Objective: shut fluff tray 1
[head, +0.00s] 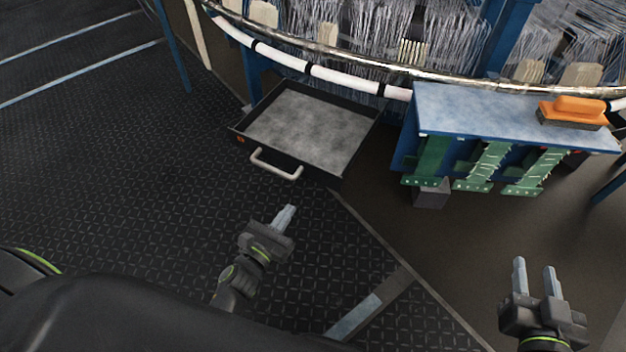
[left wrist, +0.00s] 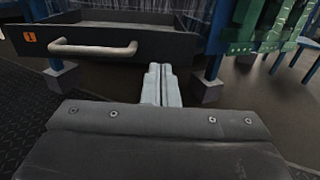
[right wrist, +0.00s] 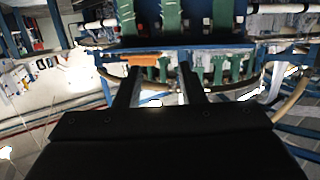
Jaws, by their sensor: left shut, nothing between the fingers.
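Fluff tray 1 (head: 308,168) is a black drawer with a grey fluffy floor, pulled out from under the loom. Its front carries a pale bar handle (head: 276,164) and an orange label marked 1, which also shows in the left wrist view (left wrist: 29,37). My left gripper (head: 287,213) is shut and empty, in front of the tray and apart from it. In the left wrist view its fingers (left wrist: 160,84) stand below and right of the handle. My right gripper (head: 535,268) is open and empty, far to the right of the tray.
A blue-topped bench (head: 470,108) with green hanging shuttles stands right of the tray. An orange-handled brush (head: 575,110) lies on it. A white rail (head: 330,76) with black bands curves above the tray. The dark chequered floor (head: 120,140) left of the tray is clear.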

